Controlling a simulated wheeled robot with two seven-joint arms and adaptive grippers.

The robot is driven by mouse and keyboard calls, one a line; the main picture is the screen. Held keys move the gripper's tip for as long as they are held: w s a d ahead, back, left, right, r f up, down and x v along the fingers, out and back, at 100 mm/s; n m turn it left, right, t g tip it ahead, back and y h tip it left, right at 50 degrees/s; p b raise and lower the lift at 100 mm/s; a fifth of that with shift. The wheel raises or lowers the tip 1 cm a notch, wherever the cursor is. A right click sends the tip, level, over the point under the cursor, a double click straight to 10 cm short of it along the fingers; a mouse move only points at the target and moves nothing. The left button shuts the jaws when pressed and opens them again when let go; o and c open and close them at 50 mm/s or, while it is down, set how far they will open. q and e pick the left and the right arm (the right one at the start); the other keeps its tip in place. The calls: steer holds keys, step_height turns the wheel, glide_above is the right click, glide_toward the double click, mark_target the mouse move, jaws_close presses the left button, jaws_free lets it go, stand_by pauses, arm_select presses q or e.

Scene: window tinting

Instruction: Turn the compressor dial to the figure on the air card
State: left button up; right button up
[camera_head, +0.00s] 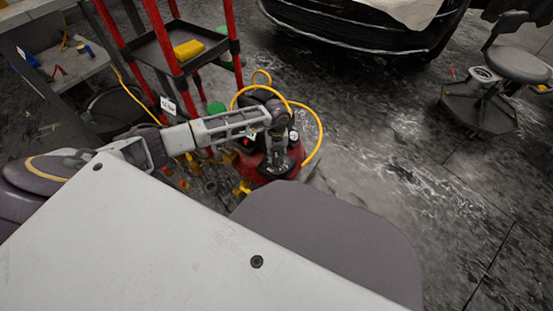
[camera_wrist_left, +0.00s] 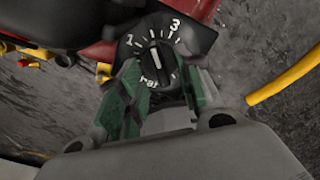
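The red compressor (camera_head: 262,165) stands on the floor in the head view, partly hidden behind my left arm. Its black dial (camera_wrist_left: 156,60) fills the top middle of the left wrist view, with the figures 1 and 3 and the word "bar" in white. The white pointer line stands nearly upright between 1 and 3. The green fingers of my left gripper (camera_wrist_left: 160,75) flank the dial's knob; whether they press on it I cannot tell. In the head view my left gripper (camera_head: 279,162) points down at the compressor. A small white card (camera_head: 168,105) hangs by the red cart; its writing is too small to read.
A yellow hose (camera_head: 318,135) loops around the compressor and shows at the right of the wrist view (camera_wrist_left: 285,80). The red cart (camera_head: 168,45) with a yellow item stands behind left. A car (camera_head: 350,35) and a stool (camera_head: 518,62) stand farther back.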

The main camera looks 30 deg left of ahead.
mark_target(276, 160)
arm_select(q)
steer(key=shift+f+b, duration=0.35)
steer(key=shift+f, duration=0.9)
jaws_close()
